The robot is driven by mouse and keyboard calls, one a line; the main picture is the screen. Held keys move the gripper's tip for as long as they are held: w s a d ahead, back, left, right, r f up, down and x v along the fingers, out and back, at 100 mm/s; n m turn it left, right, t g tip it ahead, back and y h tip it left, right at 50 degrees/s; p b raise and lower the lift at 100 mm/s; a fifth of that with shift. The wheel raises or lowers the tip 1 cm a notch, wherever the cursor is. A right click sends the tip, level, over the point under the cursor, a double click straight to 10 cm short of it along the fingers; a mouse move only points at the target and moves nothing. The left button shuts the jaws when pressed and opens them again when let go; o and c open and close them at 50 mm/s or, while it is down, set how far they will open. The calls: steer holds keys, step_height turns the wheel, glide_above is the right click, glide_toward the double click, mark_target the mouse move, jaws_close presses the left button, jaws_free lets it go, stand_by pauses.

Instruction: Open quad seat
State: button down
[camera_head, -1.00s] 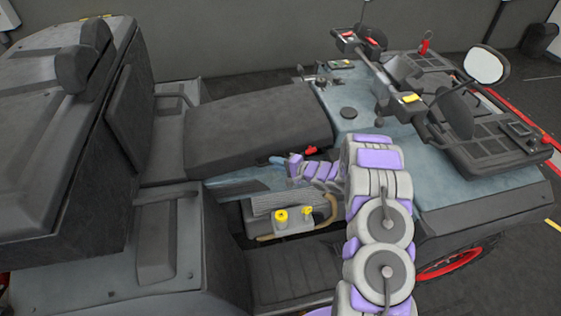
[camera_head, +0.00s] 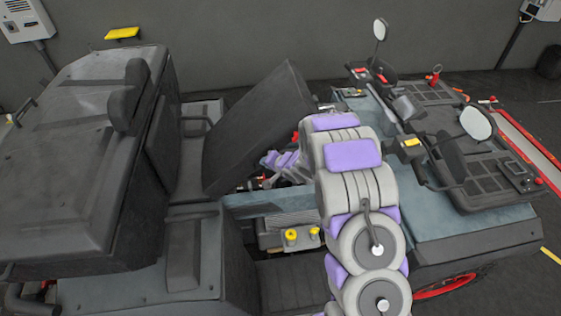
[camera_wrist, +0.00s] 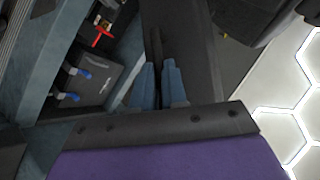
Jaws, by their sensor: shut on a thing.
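The black quad seat (camera_head: 262,115) is tilted up steeply, its front end raised and its rear end low near the rear box. My gripper (camera_head: 283,160) is at the seat's near side, largely behind my own arm. In the wrist view, the blue-grey fingers of my gripper (camera_wrist: 160,82) are close together on the dark seat (camera_wrist: 185,35), pinching its edge; the exact grip spot is partly hidden. An opened bay (camera_wrist: 92,75) under the seat shows a dark box with blue-ended fittings and a red part.
The black rear box (camera_head: 75,170) stands left of the seat. The handlebar (camera_head: 405,110) with mirrors and the front rack (camera_head: 490,165) are to the right. Yellow-capped fittings (camera_head: 291,237) sit low on the near side. A grey wall (camera_head: 270,40) is behind.

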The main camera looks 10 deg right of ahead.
steer(key=a+r+n+h+b, duration=0.2)
steer(key=a+r+h+b, duration=0.3)
steer(key=a+r, duration=0.5)
steer(key=shift+a+n+b, duration=0.3)
steer(key=shift+a+b, duration=1)
steer(key=shift+a, duration=1.8)
steer(key=shift+r, duration=0.1)
steer(key=c, duration=1.5)
jaws_free()
steer(key=shift+o, duration=1.4)
steer(key=shift+w+a+f+g, duration=0.2)
steer(key=shift+w+g, duration=0.1)
steer(key=shift+w, duration=0.1)
steer(key=shift+o, duration=0.3)
steer(key=shift+s+r, duration=0.1)
steer(key=shift+d+r, duration=0.1)
steer(key=shift+d, duration=0.05)
steer(key=shift+s+r, duration=0.1)
